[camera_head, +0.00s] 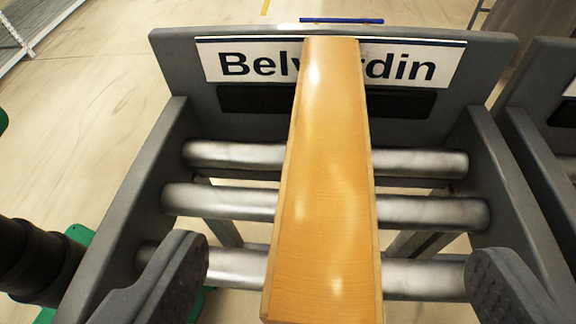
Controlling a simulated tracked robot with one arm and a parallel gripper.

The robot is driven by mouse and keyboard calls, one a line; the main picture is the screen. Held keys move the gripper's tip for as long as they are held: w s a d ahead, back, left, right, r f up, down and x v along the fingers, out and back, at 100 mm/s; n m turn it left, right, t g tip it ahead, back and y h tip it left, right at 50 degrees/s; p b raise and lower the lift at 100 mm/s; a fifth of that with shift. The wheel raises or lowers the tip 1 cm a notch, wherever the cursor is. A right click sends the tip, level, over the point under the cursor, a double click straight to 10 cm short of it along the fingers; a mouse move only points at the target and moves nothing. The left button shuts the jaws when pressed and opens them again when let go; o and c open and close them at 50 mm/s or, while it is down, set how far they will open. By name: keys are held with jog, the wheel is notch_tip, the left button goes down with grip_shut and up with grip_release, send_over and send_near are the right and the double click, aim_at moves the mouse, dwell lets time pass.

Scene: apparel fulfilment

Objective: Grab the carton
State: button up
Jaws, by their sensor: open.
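The carton (325,200) is a long, narrow, orange-brown box with a glossy top. It lies lengthwise across several grey metal rollers, its far end at the labelled end wall and its near end running to the bottom of the picture. My gripper (338,270) is open, with one dark padded finger on each side of the carton. Gaps show between both fingers and the carton's sides, with the wider gap on neither side clearly. The carton's underside is hidden.
A dark grey frame with side walls (130,200) encloses the rollers (430,212). Its end wall carries a white sign (440,65) partly covered by the carton. A similar frame (552,110) stands close on the right. Open floor (90,110) shows at left.

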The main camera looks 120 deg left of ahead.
aim_at(330, 140)
jog(key=x, duration=1.3)
jog(key=shift+d, duration=0.1)
grip_shut()
jog(key=shift+w, duration=0.1)
